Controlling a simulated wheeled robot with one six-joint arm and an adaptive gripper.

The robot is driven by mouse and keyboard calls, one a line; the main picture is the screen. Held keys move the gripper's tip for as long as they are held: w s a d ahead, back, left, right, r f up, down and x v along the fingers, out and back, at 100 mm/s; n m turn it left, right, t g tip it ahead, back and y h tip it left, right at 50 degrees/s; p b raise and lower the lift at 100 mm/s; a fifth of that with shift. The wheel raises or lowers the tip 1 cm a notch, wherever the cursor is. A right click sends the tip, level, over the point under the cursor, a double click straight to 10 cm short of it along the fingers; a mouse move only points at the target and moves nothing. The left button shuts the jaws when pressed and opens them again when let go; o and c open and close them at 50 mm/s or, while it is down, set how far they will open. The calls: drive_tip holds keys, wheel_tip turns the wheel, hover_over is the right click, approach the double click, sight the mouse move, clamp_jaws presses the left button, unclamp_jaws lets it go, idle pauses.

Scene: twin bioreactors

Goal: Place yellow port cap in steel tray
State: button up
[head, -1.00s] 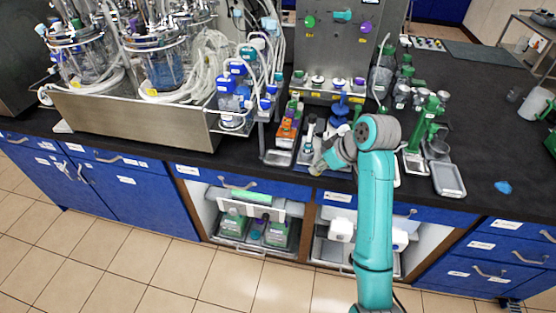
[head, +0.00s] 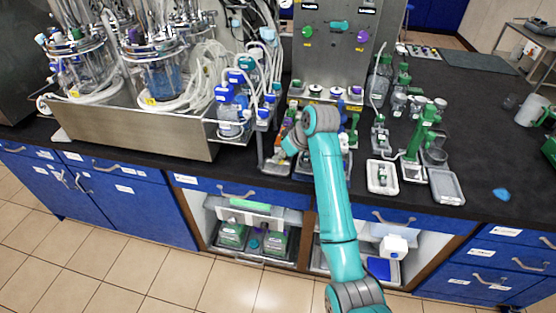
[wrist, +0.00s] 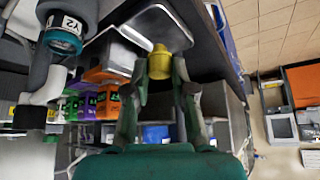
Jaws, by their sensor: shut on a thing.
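The yellow port cap (wrist: 158,64) is held between the fingertips of my gripper (wrist: 162,78) in the wrist view. A small steel tray (wrist: 172,36) lies just beyond the cap there, and the cap overlaps it in the picture. I cannot tell whether the cap touches the tray. In the head view a steel tray (head: 270,168) lies near the counter's front edge, partly behind my arm. My gripper and the cap are hidden behind my arm in that view.
Orange and purple blocks (wrist: 105,100) stand close to the tray in the wrist view. Bottles with blue caps (head: 232,105) and the steel bioreactor trough (head: 135,130) are to the left. A green stand (head: 422,130) and a grey tray (head: 446,187) are to the right.

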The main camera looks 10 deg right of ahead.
drive_tip(key=shift+w+a, duration=0.55)
drive_tip(key=shift+w, duration=0.2)
drive_tip(key=shift+w+f, duration=0.1)
drive_tip(key=shift+f, duration=1.65)
drive_tip(key=shift+f, duration=0.15)
drive_tip(key=o, duration=0.9)
drive_tip(key=shift+c, duration=0.2)
drive_tip(key=v, duration=1.2)
drive_tip(key=shift+r, duration=0.2)
